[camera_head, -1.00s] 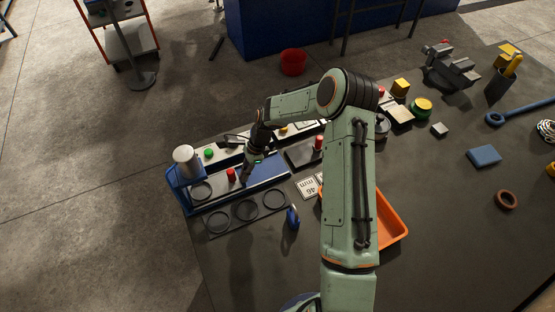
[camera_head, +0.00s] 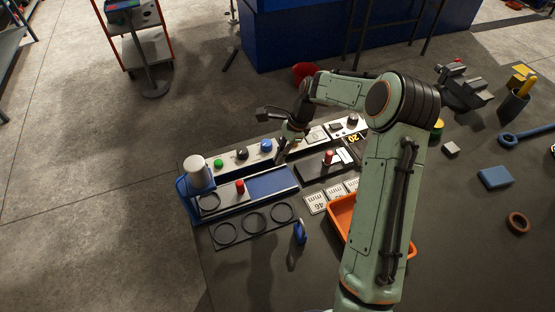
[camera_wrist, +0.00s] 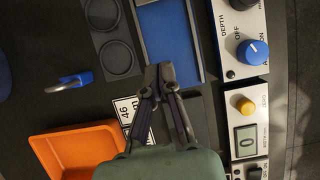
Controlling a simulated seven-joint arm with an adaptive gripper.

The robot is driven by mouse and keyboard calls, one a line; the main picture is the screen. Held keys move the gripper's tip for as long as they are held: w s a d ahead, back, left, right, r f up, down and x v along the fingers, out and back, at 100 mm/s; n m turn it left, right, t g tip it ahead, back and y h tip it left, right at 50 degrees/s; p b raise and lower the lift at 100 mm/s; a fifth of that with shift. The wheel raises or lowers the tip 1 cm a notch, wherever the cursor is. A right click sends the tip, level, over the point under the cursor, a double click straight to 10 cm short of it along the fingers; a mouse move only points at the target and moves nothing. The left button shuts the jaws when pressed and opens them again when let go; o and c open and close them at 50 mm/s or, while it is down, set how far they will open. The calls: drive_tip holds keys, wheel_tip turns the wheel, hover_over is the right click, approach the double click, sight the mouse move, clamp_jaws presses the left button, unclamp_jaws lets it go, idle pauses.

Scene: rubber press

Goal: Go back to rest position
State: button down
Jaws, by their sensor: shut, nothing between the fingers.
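My gripper (camera_head: 280,150) is shut and empty, raised above the press and its control panel in the head view. In the wrist view my gripper (camera_wrist: 158,77) shows its fingertips together, over the end of the blue plate (camera_wrist: 165,35). The press (camera_head: 200,175) stands at the left with a white cylinder on top and a blue frame. Its blue plate (camera_head: 272,182) is bare. A red button (camera_head: 240,186) sits on the press unit. My arm hides part of the table.
An orange tray (camera_head: 342,213) lies partly behind my arm. A mat with three dark rings (camera_head: 254,222) and a blue-handled tool (camera_head: 299,232) lie in front of the press. The control panel (camera_head: 229,164) has a green button and knobs. White number cards (camera_head: 316,203) lie nearby.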

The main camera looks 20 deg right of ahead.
idle(0.3)
drive_tip(key=w+a+r+n+t+h, duration=0.1)
drive_tip(key=w+a+r+n+h, duration=0.1)
drive_tip(key=a+r, duration=0.5)
drive_tip(key=s+a+r+n+t+h, duration=0.15)
drive_tip(key=s+a+r+n, duration=0.25)
drive_tip(key=s+r, duration=0.65)
drive_tip(key=s+f+n+g, duration=0.2)
drive_tip(key=s+n, duration=1.1)
drive_tip(key=s, duration=0.7)
drive_tip(key=shift+f+g, duration=0.35)
drive_tip(key=shift+f, duration=0.55)
drive_tip(key=shift+w+d, duration=0.1)
